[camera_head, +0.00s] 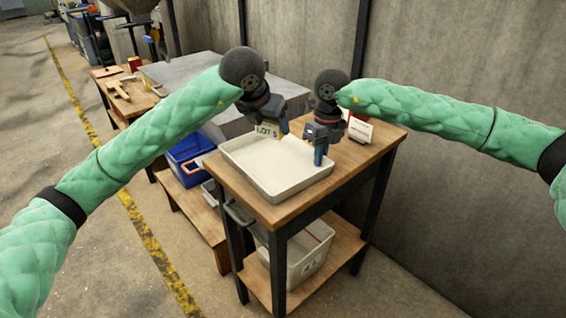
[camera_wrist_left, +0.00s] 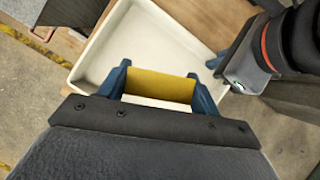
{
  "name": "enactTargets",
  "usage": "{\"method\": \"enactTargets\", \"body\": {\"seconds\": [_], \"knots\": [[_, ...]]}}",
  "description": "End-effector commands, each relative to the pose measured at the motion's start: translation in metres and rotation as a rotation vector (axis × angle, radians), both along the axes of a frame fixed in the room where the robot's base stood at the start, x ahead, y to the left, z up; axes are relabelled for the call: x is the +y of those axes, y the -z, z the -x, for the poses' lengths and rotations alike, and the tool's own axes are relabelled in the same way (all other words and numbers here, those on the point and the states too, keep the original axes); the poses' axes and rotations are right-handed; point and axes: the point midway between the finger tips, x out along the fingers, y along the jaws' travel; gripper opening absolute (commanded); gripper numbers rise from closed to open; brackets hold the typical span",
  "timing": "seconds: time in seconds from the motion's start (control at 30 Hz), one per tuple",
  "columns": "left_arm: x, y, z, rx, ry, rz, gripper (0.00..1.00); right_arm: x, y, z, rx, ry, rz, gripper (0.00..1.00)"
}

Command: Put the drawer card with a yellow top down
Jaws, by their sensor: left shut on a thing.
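The drawer card with a yellow top (camera_head: 267,131) is held in my left gripper (camera_head: 270,122), above the far part of the white tray (camera_head: 276,194). My right gripper (camera_head: 320,154) hangs at the tray's right edge, fingers down. I see no thing in it, and its finger gap is not clear.
A white card with a red top (camera_head: 360,129) stands on the wooden table (camera_head: 378,146) behind my right gripper. A white bin (camera_head: 306,262) sits on the shelf below. A blue bin (camera_head: 186,160) is to the left. The tray looks empty.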

Motion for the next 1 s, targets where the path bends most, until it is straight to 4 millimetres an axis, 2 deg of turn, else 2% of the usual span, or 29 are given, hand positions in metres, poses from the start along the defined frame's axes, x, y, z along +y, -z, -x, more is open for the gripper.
{"method": "enactTargets", "body": {"seconds": [0.03,0.3,0.57,0.67,0.9,1.0], "knots": [[0.002,0.004,0.000,-0.001,0.033,0.003,0.40,0.000,0.000,0.000,0.000,0.000,0.000,0.00],[-0.005,-0.008,-0.002,-0.006,0.290,0.007,0.40,0.000,0.000,0.000,0.000,0.000,0.000,0.00],[-0.009,-0.006,-0.001,-0.009,0.420,0.012,0.40,0.000,0.000,0.000,0.000,0.000,0.000,0.00],[-0.008,0.002,-0.001,-0.009,0.427,0.011,0.40,0.000,0.000,0.000,0.000,0.000,0.000,0.00],[-0.008,0.041,-0.001,-0.008,0.425,0.012,0.40,0.000,0.000,0.000,0.000,0.000,0.000,0.00],[-0.008,0.052,-0.001,-0.009,0.424,0.011,0.40,0.000,0.000,0.000,0.000,0.000,0.000,0.00]]}}
